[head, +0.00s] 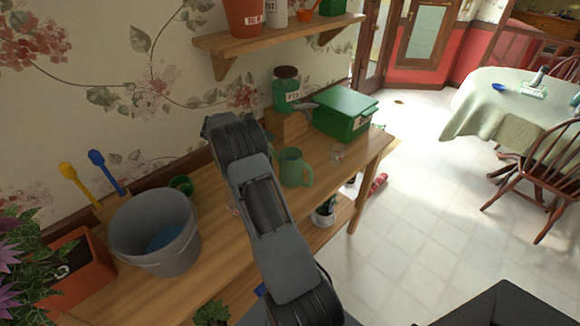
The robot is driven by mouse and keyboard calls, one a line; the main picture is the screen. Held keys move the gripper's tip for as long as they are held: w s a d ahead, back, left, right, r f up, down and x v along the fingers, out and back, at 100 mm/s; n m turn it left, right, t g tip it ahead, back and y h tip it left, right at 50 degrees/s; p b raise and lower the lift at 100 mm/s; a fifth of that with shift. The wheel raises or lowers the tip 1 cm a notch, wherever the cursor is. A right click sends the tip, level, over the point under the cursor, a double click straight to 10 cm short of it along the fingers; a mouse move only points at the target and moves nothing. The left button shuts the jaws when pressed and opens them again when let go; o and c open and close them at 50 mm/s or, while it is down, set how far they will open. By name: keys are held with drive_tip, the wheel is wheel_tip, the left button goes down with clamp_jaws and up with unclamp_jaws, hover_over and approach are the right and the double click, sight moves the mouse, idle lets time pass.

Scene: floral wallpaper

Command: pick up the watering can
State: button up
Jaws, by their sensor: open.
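The green watering can (293,170) stands upright on the wooden bench (345,172), just right of my arm. Its handle shows on its right side. My arm crosses in front of the bench and hides part of the can's left side. My arm's far end rises to the upper left of the can, above the bench. The jaws of my gripper do not show; they appear hidden behind the arm. I cannot tell how far they are from the can.
A grey bucket (155,215), a small green pot (181,186) and a terracotta planter (75,270) stand left. A green box (345,112) and a teal jar (286,92) stand behind the can. A wall shelf (280,38) overhangs the back. Tiled floor (420,210) is open at right.

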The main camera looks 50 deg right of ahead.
sight(290, 154)
drive_tip(key=shift+p+x, duration=0.8)
drive_tip(key=shift+x, duration=3.4)
drive_tip(key=shift+a+f, duration=0.1)
drive_tip(key=c, duration=1.5)
